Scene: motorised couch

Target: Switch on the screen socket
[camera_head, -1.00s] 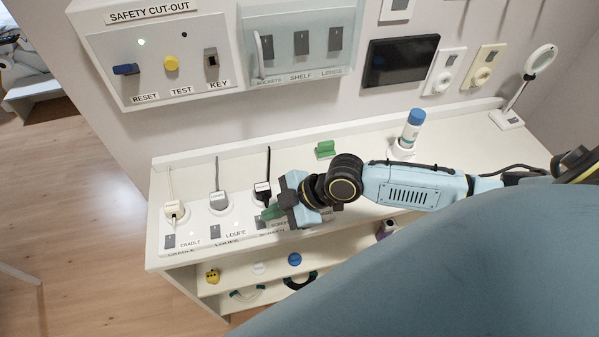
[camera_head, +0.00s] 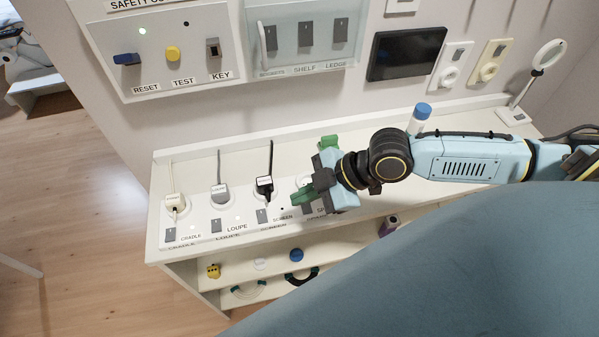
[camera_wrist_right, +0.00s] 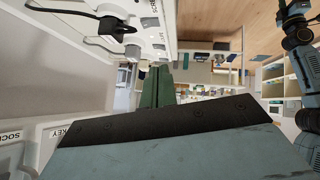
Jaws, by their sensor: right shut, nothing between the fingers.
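The screen socket is the third on the white strip, with a black plug (camera_head: 264,186) and cable in it. Its dark grey rocker switch (camera_head: 263,216) shows clear of the gripper, left of the SCREEN label (camera_head: 283,217). A small dark dot (camera_head: 282,209) sits above that label. My right gripper (camera_head: 301,197), with green fingers, is shut and empty, to the right of the switch and apart from it. Its fingers also show together in the right wrist view (camera_wrist_right: 157,88). The fourth socket is partly hidden by the gripper. My left gripper is out of view.
The cradle plug (camera_head: 174,202) and loupe plug (camera_head: 220,193) stand to the left. A green block (camera_head: 328,142) is behind the gripper, beside a blue-capped bottle (camera_head: 421,117) farther right. The safety cut-out panel (camera_head: 150,70) is on the wall. Shelves lie below the counter.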

